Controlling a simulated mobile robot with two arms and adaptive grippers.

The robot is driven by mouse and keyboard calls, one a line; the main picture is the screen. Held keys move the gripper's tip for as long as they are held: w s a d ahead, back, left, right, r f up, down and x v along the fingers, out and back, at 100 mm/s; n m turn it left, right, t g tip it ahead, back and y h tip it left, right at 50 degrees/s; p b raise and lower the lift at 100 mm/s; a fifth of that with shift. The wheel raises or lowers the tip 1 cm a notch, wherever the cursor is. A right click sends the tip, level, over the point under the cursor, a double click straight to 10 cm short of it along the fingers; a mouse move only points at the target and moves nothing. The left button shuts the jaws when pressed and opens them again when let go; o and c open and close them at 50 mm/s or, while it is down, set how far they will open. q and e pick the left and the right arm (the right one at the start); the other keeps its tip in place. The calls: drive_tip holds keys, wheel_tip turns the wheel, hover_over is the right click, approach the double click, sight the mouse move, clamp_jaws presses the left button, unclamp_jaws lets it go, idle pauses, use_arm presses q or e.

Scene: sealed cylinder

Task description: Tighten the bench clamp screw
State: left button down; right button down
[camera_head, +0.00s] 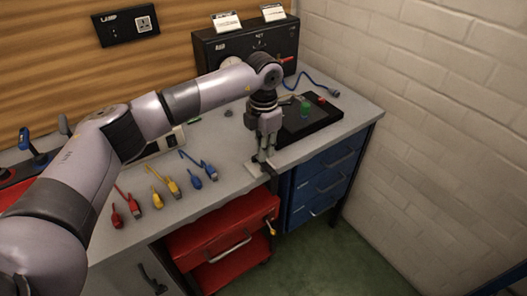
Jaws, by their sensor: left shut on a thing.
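My left arm comes in from the left and reaches across the bench. My left gripper (263,160) points down at the bench's front edge, above the gap between the red and blue drawers. It is shut on a small part of the bench clamp (258,170), which sits at the edge. The fingers cover much of the clamp, and I cannot make out its screw clearly. My right gripper is not in view.
Red, yellow and blue leads (168,182) lie on the bench left of the gripper. A black board (310,120) with a green part lies behind it. A black unit (245,45) stands at the back. A red drawer (222,225) stands out below.

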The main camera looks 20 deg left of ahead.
use_arm(q)
drive_tip(key=shift+w+r, duration=0.2)
drive_tip(key=shift+r, duration=0.15)
drive_tip(key=c, duration=2.1)
unclamp_jaws()
drive_tip(key=o, duration=0.5)
drive_tip(key=shift+s+f, duration=0.15)
drive_tip(key=shift+f, duration=0.05)
drive_tip(key=shift+c, duration=0.2)
wheel_tip(320, 180, up, 12)
